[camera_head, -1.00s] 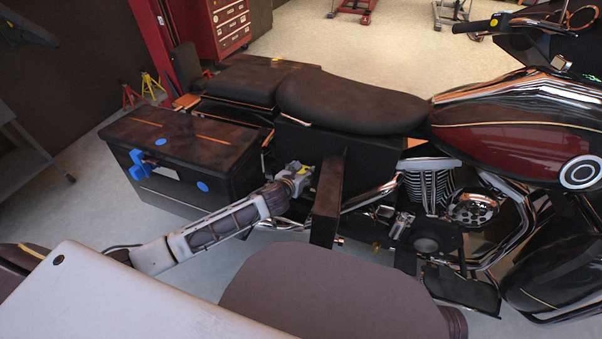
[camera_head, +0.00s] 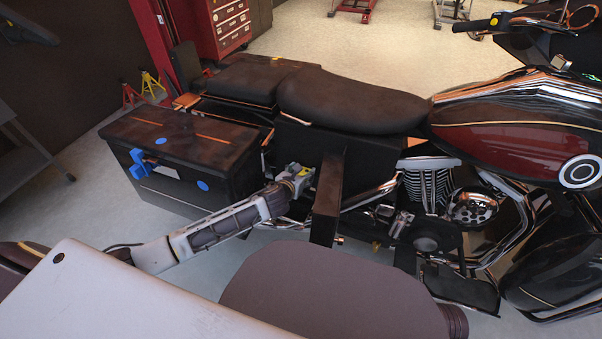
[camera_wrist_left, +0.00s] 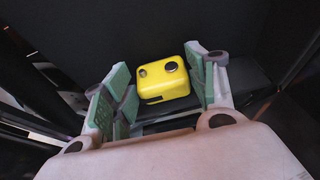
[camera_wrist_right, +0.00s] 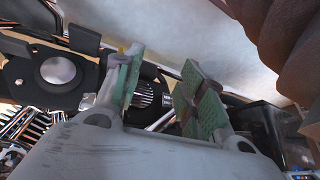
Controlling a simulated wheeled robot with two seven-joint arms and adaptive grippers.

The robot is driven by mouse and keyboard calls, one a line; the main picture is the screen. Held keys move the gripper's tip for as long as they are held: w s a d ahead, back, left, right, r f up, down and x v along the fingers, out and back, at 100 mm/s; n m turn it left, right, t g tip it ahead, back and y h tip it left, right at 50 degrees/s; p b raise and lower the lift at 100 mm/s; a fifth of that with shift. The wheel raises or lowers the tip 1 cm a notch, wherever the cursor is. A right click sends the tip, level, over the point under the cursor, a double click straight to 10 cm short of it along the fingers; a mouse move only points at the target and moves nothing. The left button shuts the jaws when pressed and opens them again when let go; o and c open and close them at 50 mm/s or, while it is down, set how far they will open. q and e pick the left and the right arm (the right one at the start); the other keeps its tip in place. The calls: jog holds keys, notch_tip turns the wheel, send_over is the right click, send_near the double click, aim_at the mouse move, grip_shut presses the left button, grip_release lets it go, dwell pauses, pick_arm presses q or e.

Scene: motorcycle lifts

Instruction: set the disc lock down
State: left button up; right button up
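The disc lock (camera_wrist_left: 163,82) is a bright yellow block with a dark round cylinder, seen in the left wrist view. It rests on a dark surface between the green-padded fingers of my left gripper (camera_wrist_left: 160,88). The fingers are apart, on either side of the lock, with narrow gaps visible. My right gripper (camera_wrist_right: 160,90) is open and empty in the right wrist view, near metal engine parts.
The motorcycle's seat (camera_head: 350,103), black panel (camera_head: 328,200) and engine (camera_head: 428,190) crowd the left gripper. A black side case (camera_head: 180,150) with blue marks is to its left. A red tool cabinet (camera_head: 222,30) stands at the back. Open floor (camera_head: 330,45) lies beyond the motorcycle.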

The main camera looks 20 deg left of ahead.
pick_arm(q)
jog(key=shift+o, duration=1.2)
jog(key=shift+r, duration=0.2)
pick_arm(e)
jog(key=shift+w, duration=0.1)
pick_arm(q)
jog(key=shift+r, duration=0.5)
jog(key=p+v, duration=0.3)
jog(key=v, duration=0.9)
jog(key=shift+p, duration=0.4)
pick_arm(e)
notch_tip(320, 180, up, 6)
jog(key=s+d+g+h, duration=0.1)
jog(key=d, duration=0.1)
jog(key=shift+f, duration=0.2)
pick_arm(q)
jog(key=shift+f, duration=0.1)
pick_arm(e)
jog(key=shift+d, duration=0.15)
